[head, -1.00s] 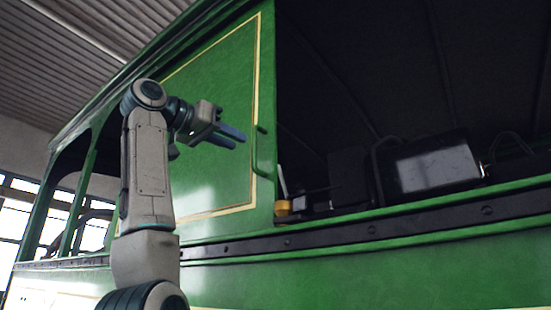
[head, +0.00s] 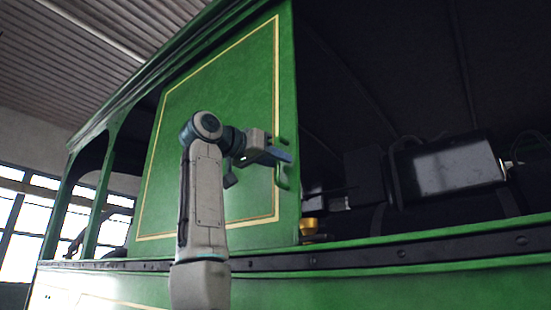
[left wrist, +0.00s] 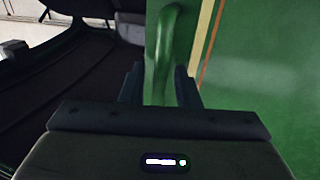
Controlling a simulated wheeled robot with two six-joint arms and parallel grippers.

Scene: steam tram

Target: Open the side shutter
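The side shutter (head: 215,110) is a green panel with a cream border line, upright in the tram's side. Its green handle (head: 283,180) is near the panel's right edge, beside the dark opening. My left gripper (head: 280,156) is at the handle, with its fingers apart. In the left wrist view, the handle (left wrist: 163,55) shows between the two fingertips (left wrist: 158,85), nearer the right one. A gap shows on the left side, so the fingers do not look closed on it. The arm hides part of the panel. My right gripper is not in view.
A dark cab opening (head: 380,90) lies right of the shutter, with a grey box-like fitting (head: 450,168) and a small brass part (head: 308,226) inside. A dark riveted rail (head: 400,253) runs below. Green posts and window openings stand at left.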

